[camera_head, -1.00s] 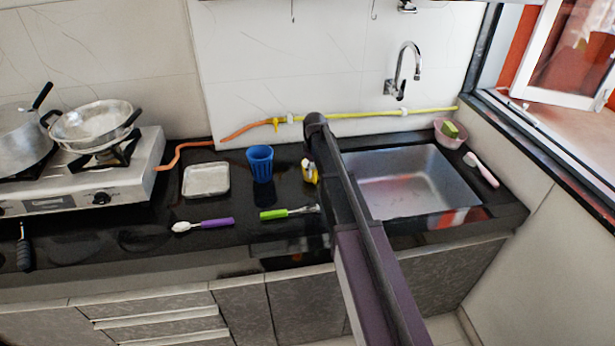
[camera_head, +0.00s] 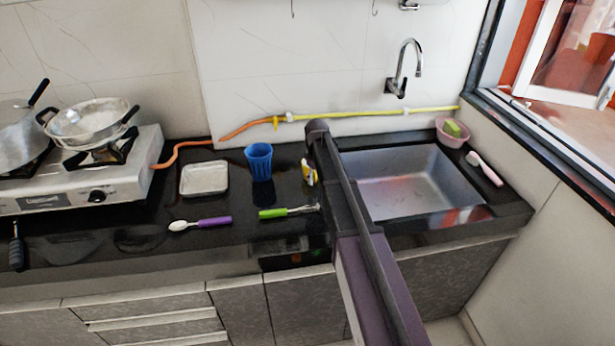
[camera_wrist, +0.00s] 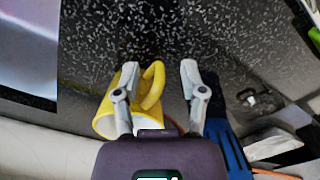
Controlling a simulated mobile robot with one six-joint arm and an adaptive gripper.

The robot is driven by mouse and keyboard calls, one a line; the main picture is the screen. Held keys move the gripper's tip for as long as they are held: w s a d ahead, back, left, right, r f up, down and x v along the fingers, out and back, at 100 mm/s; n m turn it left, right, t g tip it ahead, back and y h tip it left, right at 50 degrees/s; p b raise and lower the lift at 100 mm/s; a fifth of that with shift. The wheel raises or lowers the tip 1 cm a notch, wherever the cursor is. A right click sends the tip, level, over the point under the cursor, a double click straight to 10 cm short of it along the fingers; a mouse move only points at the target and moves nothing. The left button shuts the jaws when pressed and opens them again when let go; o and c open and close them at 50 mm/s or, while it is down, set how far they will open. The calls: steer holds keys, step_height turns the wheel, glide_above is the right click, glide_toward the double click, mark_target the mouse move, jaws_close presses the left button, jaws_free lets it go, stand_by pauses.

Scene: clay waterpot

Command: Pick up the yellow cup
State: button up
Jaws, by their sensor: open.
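The yellow cup (camera_wrist: 108,113) lies in the left-centre of the wrist view, its opening toward the lower left and its looped handle (camera_wrist: 152,86) toward the right. My gripper (camera_wrist: 159,72) is open, with one finger on each side of the handle. The left finger overlaps the cup body; I cannot tell whether it touches. The right finger stands clear of the handle. In the head view only a small part of the yellow cup (camera_head: 311,178) shows beside my dark arm, which hides most of my gripper there.
A blue cup (camera_head: 259,162) stands left of the yellow cup; it also shows in the wrist view (camera_wrist: 228,150). A white tray (camera_head: 204,179), purple-handled spoon (camera_head: 203,223) and green-handled utensil (camera_head: 288,212) lie nearby. The sink (camera_head: 408,184) is to the right, the stove (camera_head: 85,180) far left.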

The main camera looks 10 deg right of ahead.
steer(key=shift+f+b, duration=0.65)
steer(key=shift+f, duration=0.3)
jaws_close()
